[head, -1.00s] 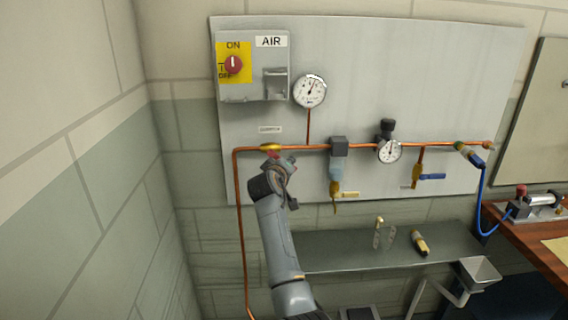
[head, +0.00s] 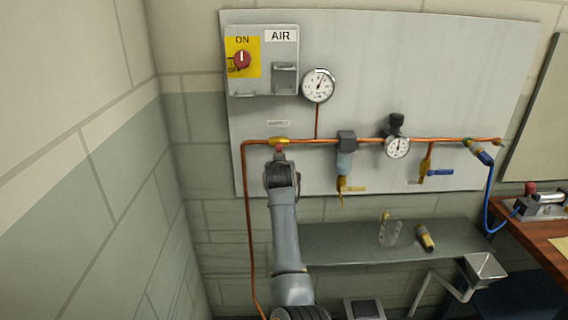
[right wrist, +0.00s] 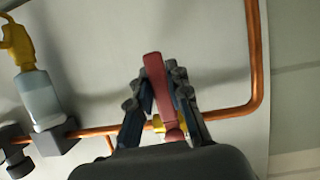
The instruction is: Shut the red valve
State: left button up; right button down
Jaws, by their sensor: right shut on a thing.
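The red valve has a yellow body (head: 278,140) on the horizontal copper pipe, near the pipe's left bend. My right gripper (head: 280,160) is just below it in the head view and hides most of its red handle (head: 279,149). In the right wrist view the red handle (right wrist: 157,80) stands between the fingers of my right gripper (right wrist: 160,90), which is shut on it. The handle points away from the pipe, roughly square to it. A bit of the yellow body (right wrist: 159,124) shows behind the fingers. My left gripper is not in view.
The copper pipe (head: 365,142) also carries a filter (head: 344,162), a regulator gauge (head: 397,148) and a blue-handled valve (head: 437,172). A pressure gauge (head: 318,85) and an AIR switch box (head: 262,62) sit above. A grey shelf (head: 345,242) lies below.

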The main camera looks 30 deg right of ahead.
jog(key=shift+w+a+m, duration=0.1)
jog(key=shift+a+m, duration=0.05)
jog(key=shift+m, duration=0.15)
dwell(0.4)
jog(key=c, duration=1.2)
grip_release()
jog(key=shift+w+f, duration=0.1)
jog(key=shift+f, duration=0.05)
jog(key=shift+w+f, duration=0.1)
jog(key=shift+w, duration=0.05)
jog(key=v, duration=0.7)
jog(key=shift+s, duration=0.3)
